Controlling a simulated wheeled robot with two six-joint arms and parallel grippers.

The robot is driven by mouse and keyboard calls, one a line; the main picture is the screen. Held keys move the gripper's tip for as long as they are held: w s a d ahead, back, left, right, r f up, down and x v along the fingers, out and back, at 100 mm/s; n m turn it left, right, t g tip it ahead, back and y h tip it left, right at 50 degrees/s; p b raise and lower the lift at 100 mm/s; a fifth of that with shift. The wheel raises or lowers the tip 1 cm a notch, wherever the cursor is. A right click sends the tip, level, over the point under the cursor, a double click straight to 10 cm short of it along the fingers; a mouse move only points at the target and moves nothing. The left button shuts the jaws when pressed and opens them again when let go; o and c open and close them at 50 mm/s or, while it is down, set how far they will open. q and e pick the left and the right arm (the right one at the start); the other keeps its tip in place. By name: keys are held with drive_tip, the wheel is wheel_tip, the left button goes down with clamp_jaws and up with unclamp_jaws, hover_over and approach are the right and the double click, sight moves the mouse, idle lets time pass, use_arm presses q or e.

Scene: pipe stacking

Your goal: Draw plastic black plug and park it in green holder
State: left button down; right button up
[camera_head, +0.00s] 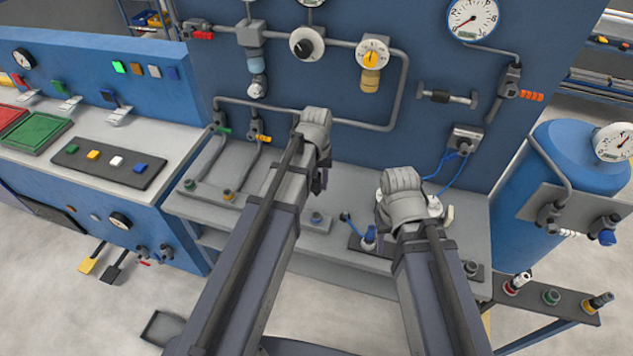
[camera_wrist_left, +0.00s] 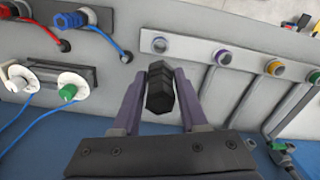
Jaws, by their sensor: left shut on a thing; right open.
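My left gripper (camera_head: 319,180) is over the back of the grey bench, below the blue panel; its fingertips are mostly hidden by the arm in the head view. In the left wrist view, my left gripper (camera_wrist_left: 159,98) is shut on a black ribbed plug (camera_wrist_left: 160,86), one finger on each side of it. A holder with a green ring (camera_head: 189,184) is on a grey strip at the left of the bench. Another green-ringed holder (camera_head: 551,296) is on the right shelf. My right gripper (camera_head: 442,213) is over the bench's right part, open, partly hidden.
Blue cables (camera_wrist_left: 103,40) lie to the left there. A blue tank (camera_head: 575,160) stands at right. The bench front (camera_head: 270,238) has some bare room.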

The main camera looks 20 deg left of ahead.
use_arm(q)
drive_tip(key=shift+r+p, duration=2.2)
drive_tip(key=shift+r, duration=0.35)
drive_tip(key=shift+f, duration=0.1)
wheel_tip(320, 180, down, 8)
drive_tip(key=b, duration=0.7)
drive_tip(key=shift+r+b, duration=0.2)
drive_tip(key=shift+b, duration=0.15)
drive_tip(key=shift+r, duration=0.2)
drive_tip(key=shift+d, duration=0.15)
